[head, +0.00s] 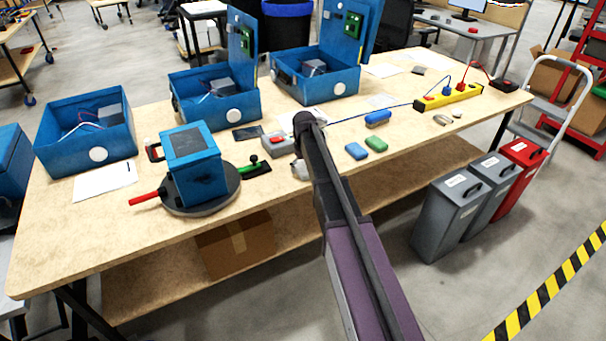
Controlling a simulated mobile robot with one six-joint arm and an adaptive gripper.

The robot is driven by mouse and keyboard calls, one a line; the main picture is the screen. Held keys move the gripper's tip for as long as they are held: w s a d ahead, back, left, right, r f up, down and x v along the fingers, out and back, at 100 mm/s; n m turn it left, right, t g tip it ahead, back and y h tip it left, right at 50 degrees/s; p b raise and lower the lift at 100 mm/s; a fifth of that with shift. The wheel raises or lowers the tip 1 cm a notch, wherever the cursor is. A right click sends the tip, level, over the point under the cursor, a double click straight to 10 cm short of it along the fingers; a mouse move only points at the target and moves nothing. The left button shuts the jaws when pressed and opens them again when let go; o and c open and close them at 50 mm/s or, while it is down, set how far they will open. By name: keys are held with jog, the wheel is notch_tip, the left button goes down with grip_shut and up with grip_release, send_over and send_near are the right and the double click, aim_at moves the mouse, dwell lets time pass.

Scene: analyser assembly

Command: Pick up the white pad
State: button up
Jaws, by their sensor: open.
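My arm reaches up the middle of the head view and over the table (415,150). Its forearm hides my gripper, so its fingers and their distance from any pad do not show. I cannot make out the white pad for certain. A small pale piece (299,170) shows at the left edge of my arm, too covered to tell whether it is the pad or part of my gripper. A blue pad (356,151) and a green pad (376,143) lie side by side just right of my arm.
Left of my arm, a blue box (193,170) stands on a round grey turntable (205,200) with a red handle. Open blue housings (85,135) line the back. A yellow level-like bar (448,97) with cables lies at right. Grey and red bins (455,210) stand in front.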

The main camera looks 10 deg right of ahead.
aim_at(304, 167)
dwell(0.6)
jog(key=c, duration=0.7)
jog(key=shift+r, duration=0.1)
notch_tip(304, 167, up, 3)
jog(key=p, duration=0.3)
jog(key=shift+r+p, duration=0.1)
jog(key=shift+p, duration=0.2)
jog(key=shift+s+r+p, duration=0.15)
jog(key=shift+r+p, duration=0.15)
jog(key=shift+r, duration=0.05)
jog(key=s, duration=0.5)
jog(key=s+d, duration=0.1)
jog(key=s, duration=0.4)
jog(key=s+r+p, duration=0.1)
jog(key=s, duration=0.4)
jog(key=shift+s+d, duration=0.3)
jog(key=shift+d, duration=0.1)
